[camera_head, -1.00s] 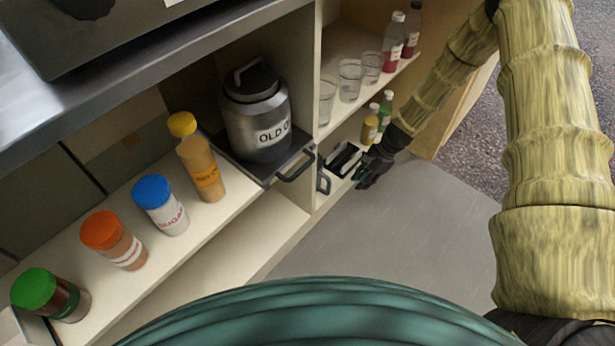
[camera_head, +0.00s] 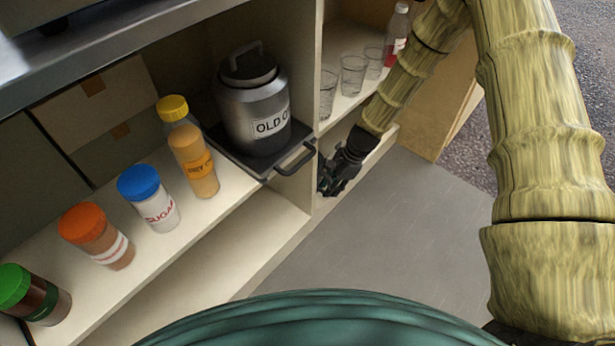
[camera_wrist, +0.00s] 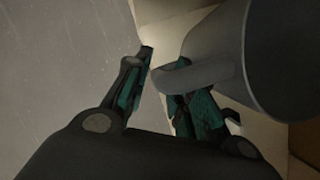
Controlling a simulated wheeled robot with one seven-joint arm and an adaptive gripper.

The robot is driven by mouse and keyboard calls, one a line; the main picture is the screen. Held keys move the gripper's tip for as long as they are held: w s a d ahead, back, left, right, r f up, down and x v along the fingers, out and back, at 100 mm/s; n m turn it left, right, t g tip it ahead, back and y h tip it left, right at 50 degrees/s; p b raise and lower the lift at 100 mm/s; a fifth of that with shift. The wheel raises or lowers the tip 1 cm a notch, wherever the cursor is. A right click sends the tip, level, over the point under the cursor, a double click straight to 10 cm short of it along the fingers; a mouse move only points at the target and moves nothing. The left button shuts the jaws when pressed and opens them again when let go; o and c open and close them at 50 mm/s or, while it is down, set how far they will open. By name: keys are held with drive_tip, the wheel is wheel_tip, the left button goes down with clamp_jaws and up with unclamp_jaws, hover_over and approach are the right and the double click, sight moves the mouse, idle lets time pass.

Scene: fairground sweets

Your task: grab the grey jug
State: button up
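The grey jug (camera_wrist: 285,60) fills the right of the wrist view. Its stubby handle (camera_wrist: 185,77) points left, toward the space between my fingertips. My gripper (camera_wrist: 158,80) is open, with one finger left of the handle and the other just below it, partly overlapped by it. I cannot tell whether a finger touches the handle. In the head view my gripper (camera_head: 330,180) is at the front of the lower shelf, right of the upright divider. The jug cannot be made out there, hidden by the divider and my gripper.
A metal pot (camera_head: 235,120) with a black lid stands on a dark tray (camera_head: 232,152) left of the divider (camera_head: 308,150). Several capped bottles line that shelf. The floor (camera_head: 400,230) is clear.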

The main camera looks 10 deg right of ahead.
drive_tip(key=shift+f, duration=0.6)
drive_tip(key=shift+r, duration=0.1)
clamp_jaws()
drive_tip(key=shift+r, duration=0.1)
